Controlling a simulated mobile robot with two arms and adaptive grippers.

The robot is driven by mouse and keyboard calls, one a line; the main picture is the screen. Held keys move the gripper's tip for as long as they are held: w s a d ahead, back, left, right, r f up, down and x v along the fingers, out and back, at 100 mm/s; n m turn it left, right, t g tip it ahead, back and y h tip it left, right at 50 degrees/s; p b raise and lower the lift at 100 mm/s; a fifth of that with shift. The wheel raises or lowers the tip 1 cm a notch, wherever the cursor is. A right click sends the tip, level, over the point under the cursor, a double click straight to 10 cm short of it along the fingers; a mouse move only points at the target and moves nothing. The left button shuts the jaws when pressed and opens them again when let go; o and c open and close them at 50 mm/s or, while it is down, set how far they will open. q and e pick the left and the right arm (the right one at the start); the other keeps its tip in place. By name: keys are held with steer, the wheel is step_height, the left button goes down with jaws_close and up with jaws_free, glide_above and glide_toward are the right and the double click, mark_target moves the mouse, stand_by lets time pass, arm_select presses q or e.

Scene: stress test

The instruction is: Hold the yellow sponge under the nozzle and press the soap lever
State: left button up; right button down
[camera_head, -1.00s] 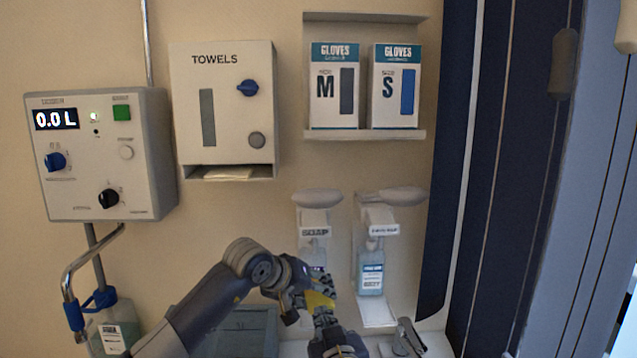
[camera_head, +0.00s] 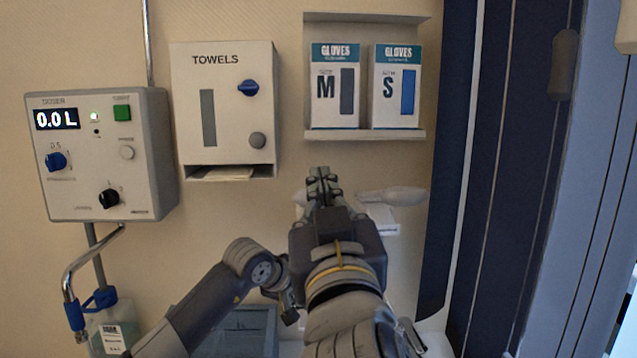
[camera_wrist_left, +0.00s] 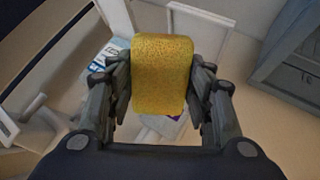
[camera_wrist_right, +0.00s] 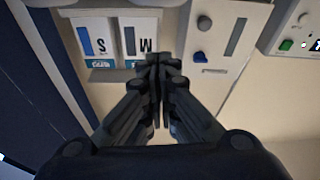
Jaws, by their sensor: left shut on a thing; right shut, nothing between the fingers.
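The yellow sponge (camera_wrist_left: 161,75) is held between the fingers of my left gripper (camera_wrist_left: 160,95), which is shut on it. In the head view my left gripper and the sponge are hidden behind my right arm. My right gripper (camera_head: 322,180) is shut and empty, in front of the wall at the soap dispenser's lever. It also shows shut in the right wrist view (camera_wrist_right: 158,75). The soap dispenser's lever (camera_head: 299,196) is almost wholly covered by my right gripper; its nozzle is hidden. The second dispenser's lever (camera_head: 393,196) shows to the right.
A glove shelf (camera_head: 365,135) with two boxes is above my right gripper. A towel dispenser (camera_head: 222,100) and a doser box (camera_head: 100,155) are to the left. Dark blue panels (camera_head: 515,150) stand to the right.

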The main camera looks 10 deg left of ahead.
steer(key=w+a+f, duration=0.1)
steer(key=w+a, duration=0.1)
steer(key=w, duration=0.7)
steer(key=shift+a+f, duration=0.2)
steer(key=shift+a, duration=0.05)
stand_by(0.4)
